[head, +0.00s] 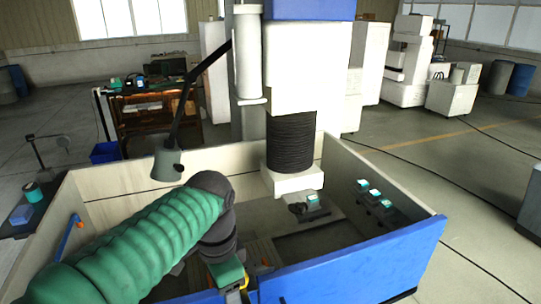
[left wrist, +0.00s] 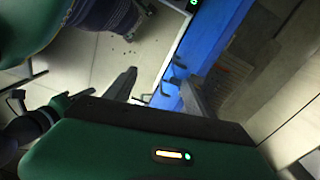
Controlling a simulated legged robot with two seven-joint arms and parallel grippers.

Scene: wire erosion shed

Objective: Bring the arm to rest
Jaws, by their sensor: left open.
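My left arm, in a ribbed green sleeve (head: 140,245), comes in from the lower left of the head view. It bends at a dark elbow and drops towards the front wall of the machine tank. My left gripper shows in the left wrist view (left wrist: 160,85), with two dark fingers spread apart and nothing between them. In the head view only the green wrist part shows near the bottom edge, and the fingers cannot be made out. My right gripper is in neither view.
The open tank has a blue front wall (head: 350,265) and pale sides. A machine head with a black bellows (head: 291,142) stands over it. A lamp (head: 168,164) on a bent arm hangs at the left. In the wrist view, the blue panel (left wrist: 205,45) lies beyond the fingers.

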